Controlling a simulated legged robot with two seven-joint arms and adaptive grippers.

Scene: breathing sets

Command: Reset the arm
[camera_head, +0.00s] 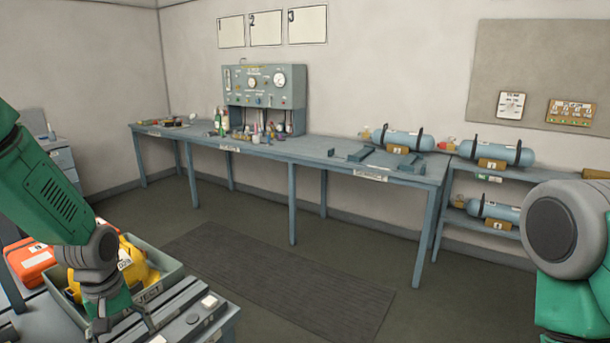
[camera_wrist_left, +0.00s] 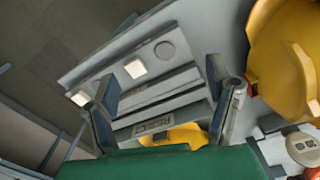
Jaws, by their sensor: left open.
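My left arm (camera_head: 45,185), green with grey joints, comes in from the left in the head view and bends down. My left gripper (camera_head: 122,322) is low at the left, in front of the crate and beside a grey panel. In the left wrist view its two fingers (camera_wrist_left: 163,100) stand apart over the grey panel (camera_wrist_left: 155,62), with nothing seen held between them. Of my right arm (camera_head: 565,240), only a big grey joint and green links show at the right edge; its gripper is out of the frame.
A grey-green crate (camera_head: 172,275) holds yellow gear (camera_head: 137,268); an orange case (camera_head: 32,258) is beside it. A long blue workbench (camera_head: 320,150) carries a gauge panel (camera_head: 265,85) and a cylinder (camera_head: 403,140). More cylinders lie on the right shelf. A dark mat (camera_head: 270,280) covers open floor.

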